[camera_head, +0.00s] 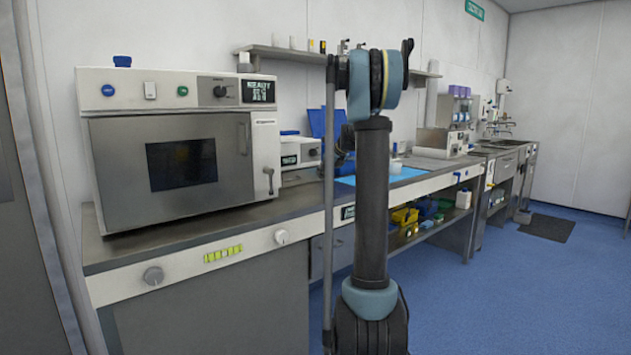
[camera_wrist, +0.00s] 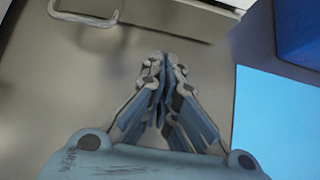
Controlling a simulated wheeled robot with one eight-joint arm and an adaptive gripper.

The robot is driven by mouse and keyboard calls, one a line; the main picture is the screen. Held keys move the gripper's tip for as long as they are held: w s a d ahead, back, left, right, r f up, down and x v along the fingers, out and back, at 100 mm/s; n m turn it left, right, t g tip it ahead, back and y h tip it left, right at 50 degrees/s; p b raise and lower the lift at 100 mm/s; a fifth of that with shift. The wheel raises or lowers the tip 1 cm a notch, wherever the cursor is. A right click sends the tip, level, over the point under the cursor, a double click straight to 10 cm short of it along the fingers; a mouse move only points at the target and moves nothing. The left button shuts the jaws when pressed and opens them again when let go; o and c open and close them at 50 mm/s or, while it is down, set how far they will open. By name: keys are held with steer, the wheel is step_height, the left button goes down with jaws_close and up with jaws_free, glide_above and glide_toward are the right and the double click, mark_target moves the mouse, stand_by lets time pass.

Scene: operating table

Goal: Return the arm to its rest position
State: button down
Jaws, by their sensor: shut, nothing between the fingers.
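My gripper (camera_wrist: 160,68) is in the wrist view with its fingers closed together and nothing between them. It is over the bare grey worktop (camera_wrist: 60,90), left of a light blue mat (camera_wrist: 280,120). In the head view my arm stands upright in the middle and hides part of the bench behind it. The gripper itself cannot be made out clearly there.
A large white oven-like device (camera_head: 180,145) stands on the bench at the left. A smaller white device (camera_head: 300,152) and a blue mat (camera_head: 400,175) lie further along. A shelf (camera_head: 285,52) hangs above.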

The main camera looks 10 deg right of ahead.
steer(key=v, duration=0.5)
steer(key=s+a+n, duration=0.1)
steer(key=s+n, duration=0.1)
steer(key=s, duration=0.2)
steer(key=s+a+f+n+g, duration=0.1)
steer(key=s+a+n, duration=0.1)
steer(key=s, duration=0.3)
steer(key=s+a+n, duration=0.1)
steer(key=s+n, duration=0.1)
steer(key=s, duration=0.3)
steer(key=shift+a+f+n+h, duration=0.15)
steer(key=shift+f+n+h, duration=0.1)
steer(key=shift+n+h, duration=0.15)
steer(key=s+f+n+g+h, duration=0.1)
steer(key=s+f+n, duration=0.6)
steer(key=s, duration=0.6)
steer(key=s+f+n+g+h, duration=0.1)
steer(key=s+f+n+g, duration=0.1)
steer(key=s+f+n, duration=0.6)
steer(key=s+f+n+g+h, duration=0.1)
steer(key=s+f+n, duration=0.7)
steer(key=s, duration=1.2)
steer(key=shift+s+a+h, duration=0.15)
steer(key=shift+a+h, duration=0.25)
steer(key=shift+h, duration=0.1)
